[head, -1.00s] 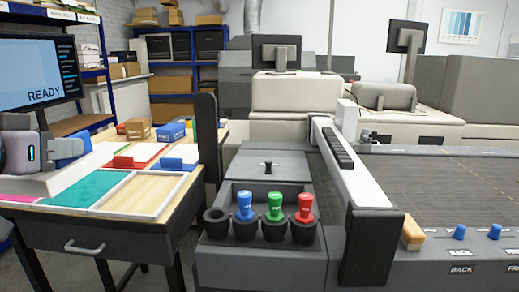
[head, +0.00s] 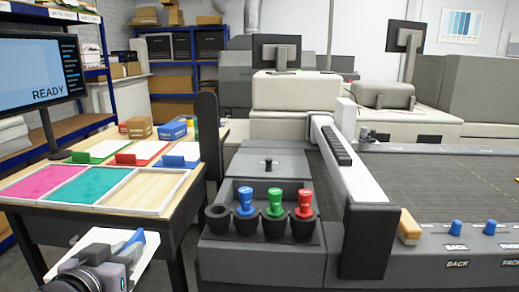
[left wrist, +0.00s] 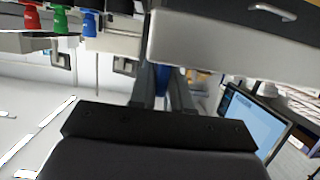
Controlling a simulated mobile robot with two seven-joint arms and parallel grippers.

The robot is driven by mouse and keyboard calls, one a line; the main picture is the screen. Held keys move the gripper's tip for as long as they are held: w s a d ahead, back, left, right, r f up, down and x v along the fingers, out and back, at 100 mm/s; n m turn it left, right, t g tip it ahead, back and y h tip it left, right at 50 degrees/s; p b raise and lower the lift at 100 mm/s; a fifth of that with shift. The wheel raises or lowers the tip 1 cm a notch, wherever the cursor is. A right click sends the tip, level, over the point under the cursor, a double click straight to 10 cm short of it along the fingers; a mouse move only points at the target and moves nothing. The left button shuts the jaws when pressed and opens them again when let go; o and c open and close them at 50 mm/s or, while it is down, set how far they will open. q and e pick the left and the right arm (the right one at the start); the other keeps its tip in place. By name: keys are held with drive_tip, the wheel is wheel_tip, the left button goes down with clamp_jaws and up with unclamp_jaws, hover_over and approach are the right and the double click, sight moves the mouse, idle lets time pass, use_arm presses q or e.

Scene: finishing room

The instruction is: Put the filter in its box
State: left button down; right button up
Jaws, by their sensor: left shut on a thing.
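My left gripper (head: 112,262) is at the lower left of the head view, in front of the sample table. It is shut on a blue piece (head: 131,242), which also shows between the fingers in the left wrist view (left wrist: 163,78). Most of the piece is hidden, so I cannot tell whether it is the filter. A brown box (head: 138,128) and a blue box (head: 173,130) stand at the back of the table; I cannot tell which is the filter's box. My right gripper is not in view.
The table (head: 140,222) holds magenta, teal and bare wood panels. Behind them lie white sheets with green, red and blue blocks. A monitor (head: 40,75) stands at left. Blue (head: 245,202), green (head: 275,202) and red plugs (head: 305,203) sit in cups beside one empty cup (head: 217,217).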

use_arm(q)
drive_tip(key=s+d+f, duration=0.2)
drive_tip(key=s+f, duration=0.4)
drive_tip(key=f, duration=0.3)
drive_tip(key=shift+s+d+n+y, duration=0.2)
drive_tip(key=shift+n+y, duration=0.1)
drive_tip(key=shift+y, duration=0.1)
drive_tip(key=shift+r, duration=0.1)
idle(0.9)
